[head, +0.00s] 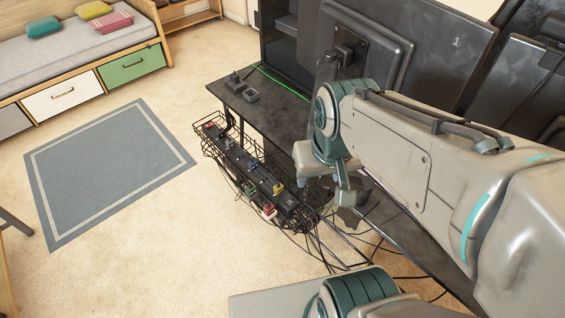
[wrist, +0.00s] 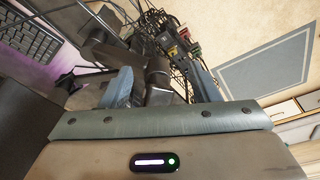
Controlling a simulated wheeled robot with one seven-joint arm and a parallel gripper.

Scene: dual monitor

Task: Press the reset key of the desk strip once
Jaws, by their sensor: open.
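A long dark power strip (head: 238,157) lies in a black wire basket (head: 222,168) hung along the desk's edge. Several coloured plugs sit along it. I cannot make out a reset key on it. My gripper (head: 345,195) is near the basket's near end, by the desk edge; its fingertips are partly hidden in the head view. In the wrist view my gripper (wrist: 160,84) is open, with a dark object showing between the fingers. The plugs and basket show beyond the fingers, at the upper right there.
Black monitors (head: 410,45) stand on the dark desk (head: 285,118). Loose cables (head: 350,250) hang below the basket. A blue-grey rug (head: 108,172) lies on open floor to the left. A keyboard (wrist: 30,38) shows in the wrist view.

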